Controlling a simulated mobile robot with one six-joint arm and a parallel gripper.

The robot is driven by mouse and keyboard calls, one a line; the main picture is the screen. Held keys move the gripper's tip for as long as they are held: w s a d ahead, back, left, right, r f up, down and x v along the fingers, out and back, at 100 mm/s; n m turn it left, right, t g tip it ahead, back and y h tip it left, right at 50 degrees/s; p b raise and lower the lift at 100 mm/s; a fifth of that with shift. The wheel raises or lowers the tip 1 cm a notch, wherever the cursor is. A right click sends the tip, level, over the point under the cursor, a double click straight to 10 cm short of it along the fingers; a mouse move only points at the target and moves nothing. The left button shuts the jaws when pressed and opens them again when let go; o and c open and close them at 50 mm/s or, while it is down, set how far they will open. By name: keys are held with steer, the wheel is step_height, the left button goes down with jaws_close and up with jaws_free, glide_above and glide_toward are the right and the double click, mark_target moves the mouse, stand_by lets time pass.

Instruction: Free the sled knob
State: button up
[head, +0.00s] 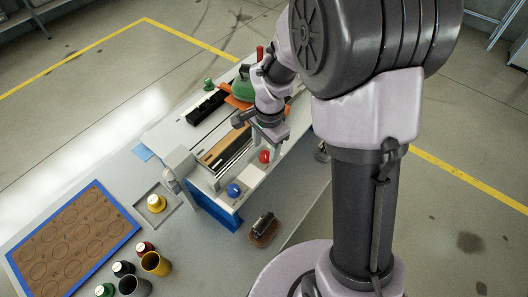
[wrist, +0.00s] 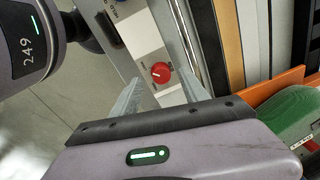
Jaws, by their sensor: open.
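A red knob (head: 264,156) sits on a pale panel along the near side of the long bench machine. In the wrist view the red knob (wrist: 161,72) is round with a white pointer line. My gripper (wrist: 158,84) is open, with its two pale fingers on either side of the red knob in that view; I cannot tell whether they touch it. My gripper (head: 268,142) is above the same panel in the head view. A blue knob (head: 233,189) is at the machine's near end. No label shows which knob is the sled knob.
An orange plate (wrist: 278,86) and a green body (wrist: 295,118) lie close to my gripper's right. A blue-edged brown board (head: 124,226), a yellow-topped weight (head: 156,203) and several small containers are on the table. A dark block on a brown base (head: 264,230) stands at the near edge.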

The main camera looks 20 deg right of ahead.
mark_target(265, 155)
step_height(265, 155, down, 3)
steer(key=shift+w+f, duration=0.1)
steer(key=shift+w, duration=0.05)
jaws_close()
